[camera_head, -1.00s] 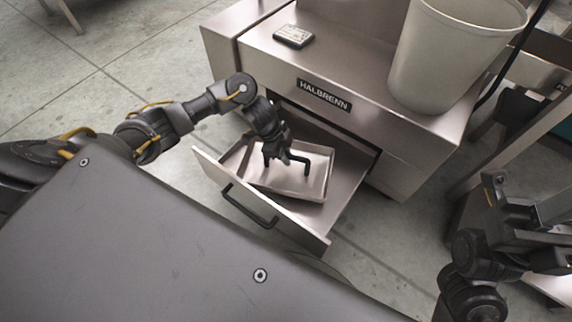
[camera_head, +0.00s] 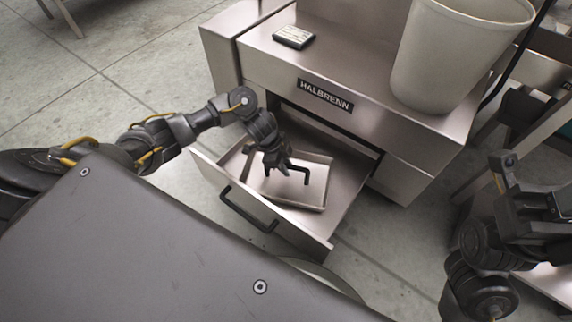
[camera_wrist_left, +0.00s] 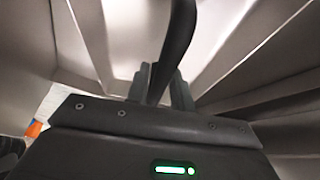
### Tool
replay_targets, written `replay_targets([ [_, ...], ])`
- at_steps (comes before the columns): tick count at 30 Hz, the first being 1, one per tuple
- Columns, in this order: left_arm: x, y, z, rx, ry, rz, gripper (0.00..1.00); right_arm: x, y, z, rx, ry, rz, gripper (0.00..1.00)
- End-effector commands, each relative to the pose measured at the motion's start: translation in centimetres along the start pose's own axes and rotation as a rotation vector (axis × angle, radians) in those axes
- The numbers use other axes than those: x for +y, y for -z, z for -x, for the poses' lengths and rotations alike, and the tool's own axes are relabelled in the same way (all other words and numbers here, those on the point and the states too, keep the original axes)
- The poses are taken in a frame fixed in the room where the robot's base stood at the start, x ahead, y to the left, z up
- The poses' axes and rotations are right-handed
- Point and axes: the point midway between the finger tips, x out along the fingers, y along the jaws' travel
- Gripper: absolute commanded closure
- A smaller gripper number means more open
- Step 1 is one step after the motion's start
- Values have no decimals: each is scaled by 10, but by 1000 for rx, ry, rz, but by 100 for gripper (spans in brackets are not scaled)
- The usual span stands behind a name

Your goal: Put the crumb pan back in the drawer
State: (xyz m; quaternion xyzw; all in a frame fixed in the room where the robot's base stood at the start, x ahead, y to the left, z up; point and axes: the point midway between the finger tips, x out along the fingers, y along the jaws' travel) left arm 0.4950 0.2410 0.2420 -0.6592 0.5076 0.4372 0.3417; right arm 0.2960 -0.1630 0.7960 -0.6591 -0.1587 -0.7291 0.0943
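The crumb pan (camera_head: 314,190) is a shallow, pale metal tray with a black bar handle (camera_head: 304,172). It lies within the outline of the pulled-out drawer (camera_head: 348,188); I cannot tell whether its base rests on the drawer floor. My left gripper (camera_head: 276,168) reaches down over the pan and is shut on its handle. In the left wrist view the dark handle (camera_wrist_left: 180,35) runs between the two fingers (camera_wrist_left: 162,88), with pale metal walls around it. My right gripper (camera_head: 503,172) is at the right edge, away from the drawer; its fingers are unclear.
The drawer's black pull (camera_head: 246,208) is on its front panel. The HALBRENN machine (camera_head: 400,148) stands behind, with a large pale bin (camera_head: 450,55) and a small dark device (camera_head: 294,37) on top. A metal stand is at the right.

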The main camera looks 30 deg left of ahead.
Motion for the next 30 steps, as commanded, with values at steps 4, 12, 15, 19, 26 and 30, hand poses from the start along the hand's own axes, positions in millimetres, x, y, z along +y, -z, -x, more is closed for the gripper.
replay_targets([
  [4,0,0,0,0,1,0,62,0,0,0,-1,0,0,64],
  [12,-1,1,2,1,2,-1,62,0,0,-1,0,0,0,64],
  [15,-1,2,14,0,3,-1,62,2,0,-8,5,-1,3,64],
  [19,-1,3,40,-2,3,-1,62,10,-1,2,-56,-27,30,64],
  [26,-1,3,89,0,3,-1,62,19,2,11,-131,-55,56,64],
  [30,-1,2,110,-1,2,-1,62,19,5,16,-159,-68,52,64],
])
